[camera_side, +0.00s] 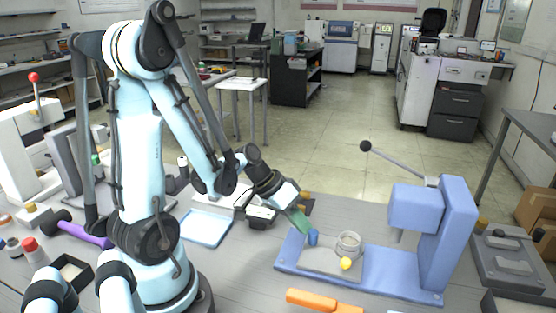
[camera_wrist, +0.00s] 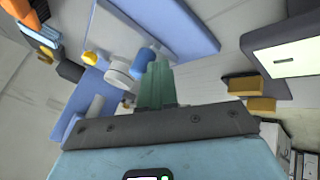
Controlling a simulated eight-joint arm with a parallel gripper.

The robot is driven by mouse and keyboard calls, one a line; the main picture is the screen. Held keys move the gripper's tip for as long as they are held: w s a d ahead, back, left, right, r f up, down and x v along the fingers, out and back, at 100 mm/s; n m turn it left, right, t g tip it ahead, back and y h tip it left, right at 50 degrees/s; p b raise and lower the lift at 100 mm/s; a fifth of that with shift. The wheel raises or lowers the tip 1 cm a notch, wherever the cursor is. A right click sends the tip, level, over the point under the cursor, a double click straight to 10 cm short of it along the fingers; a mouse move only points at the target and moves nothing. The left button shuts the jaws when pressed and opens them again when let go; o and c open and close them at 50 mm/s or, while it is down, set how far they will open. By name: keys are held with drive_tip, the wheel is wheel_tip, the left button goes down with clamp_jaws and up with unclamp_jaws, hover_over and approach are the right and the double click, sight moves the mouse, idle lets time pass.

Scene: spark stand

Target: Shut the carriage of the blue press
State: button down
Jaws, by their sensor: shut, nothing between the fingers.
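The blue press (camera_side: 458,235) stands at the right in the side view, its lever with a black knob (camera_side: 366,146) pointing up and left. Its pale grey carriage (camera_side: 325,265) sits at the left part of the base, out from under the press head (camera_side: 415,207). The carriage bears a blue post (camera_side: 313,238), a clear ring-shaped cup (camera_side: 348,243) and a yellow ball (camera_side: 346,263). My gripper (camera_side: 303,226), with green fingers, is shut and empty beside the blue post, on its left. The post also shows just beyond the fingertips in the wrist view (camera_wrist: 145,60); I cannot tell whether they touch.
An orange-handled tool (camera_side: 322,301) lies in front of the press. A grey fixture (camera_side: 515,262) stands to its right. A light-blue tray (camera_side: 206,228) and a purple-handled mallet (camera_side: 85,235) lie to the left. Free table shows between tray and press.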

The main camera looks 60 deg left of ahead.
sight(342, 234)
drive_tip(key=w+d, duration=0.6)
drive_tip(key=shift+d, duration=0.1)
drive_tip(key=shift+r, duration=0.1)
drive_tip(key=shift+v, duration=4.85)
drive_tip(key=shift+s+d+r+m+t+y, duration=0.25)
drive_tip(key=shift+s+d+r+y, duration=0.25)
drive_tip(key=shift+y, duration=0.25)
drive_tip(key=shift+s+d+r+m+t+y, duration=0.15)
drive_tip(key=shift+s+d+r+m+y, duration=0.25)
drive_tip(key=shift+d+y, duration=0.25)
drive_tip(key=shift+s+d+r+m+t+y, duration=0.25)
drive_tip(key=shift+s+d+r+y, duration=0.2)
drive_tip(key=shift+y, duration=0.35)
